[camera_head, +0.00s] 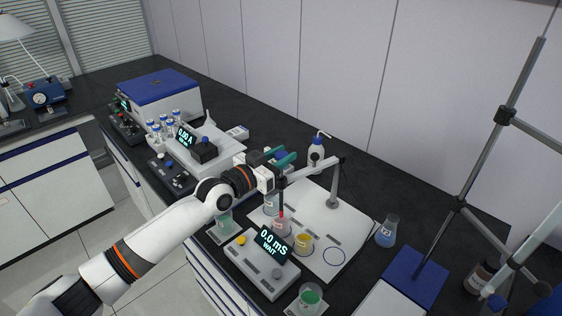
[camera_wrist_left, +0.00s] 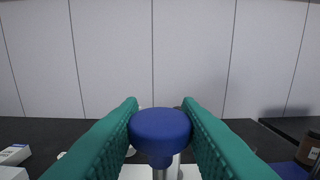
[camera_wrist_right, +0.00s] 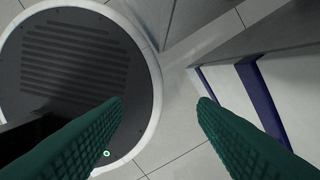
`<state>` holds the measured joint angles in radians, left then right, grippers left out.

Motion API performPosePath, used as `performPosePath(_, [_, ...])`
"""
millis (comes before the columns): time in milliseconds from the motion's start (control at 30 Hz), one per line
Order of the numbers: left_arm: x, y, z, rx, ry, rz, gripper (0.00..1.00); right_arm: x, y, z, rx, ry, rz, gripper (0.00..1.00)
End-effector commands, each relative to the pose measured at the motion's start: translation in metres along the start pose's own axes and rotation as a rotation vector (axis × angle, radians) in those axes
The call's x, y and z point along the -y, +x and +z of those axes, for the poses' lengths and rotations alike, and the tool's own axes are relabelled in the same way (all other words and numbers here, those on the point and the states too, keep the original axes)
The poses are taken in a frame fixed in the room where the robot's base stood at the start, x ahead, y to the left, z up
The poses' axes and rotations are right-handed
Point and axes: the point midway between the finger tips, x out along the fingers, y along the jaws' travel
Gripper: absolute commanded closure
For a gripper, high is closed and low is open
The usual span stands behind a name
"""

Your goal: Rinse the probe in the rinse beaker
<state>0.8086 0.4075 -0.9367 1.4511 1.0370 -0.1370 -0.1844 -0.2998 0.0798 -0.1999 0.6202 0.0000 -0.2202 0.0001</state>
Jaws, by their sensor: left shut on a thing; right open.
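My left gripper (camera_head: 284,160) is shut on the probe, whose round blue cap (camera_wrist_left: 160,128) sits between the green fingers. In the head view the dark, thin probe (camera_head: 282,192) hangs upright below the gripper, with a red part near its lower end. That end is above or at a pinkish beaker (camera_head: 282,229) on the white board; I cannot tell whether it is inside. A clear beaker (camera_head: 271,206) and a yellow one (camera_head: 303,242) stand beside it. I cannot tell which is the rinse beaker. My right gripper (camera_wrist_right: 160,101) is open and empty over the floor.
A meter (camera_head: 262,264) reading 0.0 mS and WAIT stands in front of the beakers. A grey stand post (camera_head: 334,185) with an arm rises from the white board (camera_head: 318,205). A blue-liquid flask (camera_head: 386,234), wash bottle (camera_head: 316,149) and green beaker (camera_head: 310,298) are nearby.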

Motion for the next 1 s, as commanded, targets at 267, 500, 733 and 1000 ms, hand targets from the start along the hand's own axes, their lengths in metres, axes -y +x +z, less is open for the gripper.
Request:
performPosePath(267, [0.000,0.000,0.036,0.008,0.001,0.001,1.00,0.000,-0.019,0.002,0.000,0.000,0.000,0.47])
performPosePath(500, [-0.001,0.000,0.037,0.012,0.002,0.002,1.00,0.000,-0.018,0.002,0.000,0.000,0.000,0.47])
performPosePath(733, [0.000,0.000,0.035,0.008,0.001,0.001,0.48,0.000,-0.018,0.002,0.000,0.000,0.000,0.47])
performPosePath(1000, [-0.001,-0.005,0.032,0.004,0.001,0.002,0.48,0.000,-0.016,0.002,0.000,0.000,0.000,0.47])
